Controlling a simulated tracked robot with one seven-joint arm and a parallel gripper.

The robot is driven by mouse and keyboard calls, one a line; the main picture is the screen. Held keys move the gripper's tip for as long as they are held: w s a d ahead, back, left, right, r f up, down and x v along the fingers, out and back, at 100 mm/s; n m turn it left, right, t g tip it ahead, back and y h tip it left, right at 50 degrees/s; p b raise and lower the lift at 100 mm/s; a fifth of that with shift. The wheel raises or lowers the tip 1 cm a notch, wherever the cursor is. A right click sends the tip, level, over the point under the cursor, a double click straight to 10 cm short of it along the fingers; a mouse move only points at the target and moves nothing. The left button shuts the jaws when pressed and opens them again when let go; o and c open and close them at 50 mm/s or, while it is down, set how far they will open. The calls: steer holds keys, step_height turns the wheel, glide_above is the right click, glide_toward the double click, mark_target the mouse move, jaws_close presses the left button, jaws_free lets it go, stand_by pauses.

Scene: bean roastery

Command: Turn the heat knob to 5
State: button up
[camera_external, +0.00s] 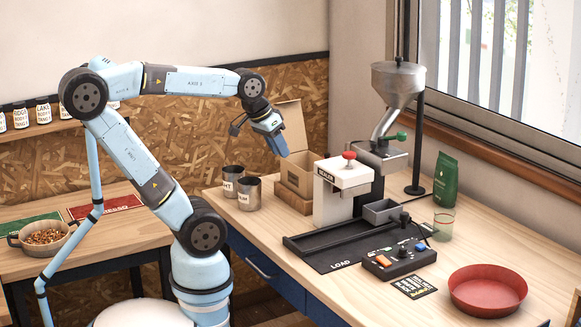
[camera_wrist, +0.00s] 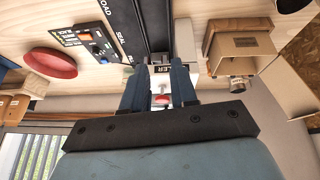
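A dark control box (camera_external: 399,259) stands on the bench at the right, with a black knob (camera_external: 403,252), an orange button and a blue control on top. I cannot read the labels or the knob's setting, or tell which knob is for heat. The box also shows at the upper left of the wrist view (camera_wrist: 92,42), upside down. My gripper (camera_external: 284,151) is in the air, left of the white sealer (camera_external: 342,190) and far from the box. In the wrist view my gripper (camera_wrist: 160,87) is open and empty, its two fingers apart with the sealer seen beyond them.
The sealer has a red knob (camera_external: 349,155) on top and a black LOAD tray (camera_external: 330,252) in front. A steel hopper (camera_external: 398,82), green bag (camera_external: 446,180) and glass (camera_external: 443,224) stand behind the box. A red bowl (camera_external: 487,290) is right. An open carton (camera_external: 297,175) is near my gripper.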

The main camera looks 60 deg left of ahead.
steer(key=o, duration=0.5)
steer(key=w+d+n, duration=0.1)
steer(key=w, duration=0.1)
steer(key=w+d+n+g, duration=0.1)
steer(key=w, duration=0.2)
steer(key=w+d+n+h, duration=0.1)
steer(key=w, duration=0.1)
steer(key=shift+w+d+g, duration=0.3)
steer(key=shift+w+d, duration=0.05)
steer(key=shift+d, duration=0.05)
steer(key=n+g+y, duration=0.2)
steer(key=n+g, duration=0.2)
steer(key=n, duration=0.6)
glide_above(405, 249)
step_height(405, 249, down, 12)
step_height(405, 249, down, 13)
steer(key=shift+f, duration=0.15)
steer(key=shift+c, duration=0.4)
jaws_close()
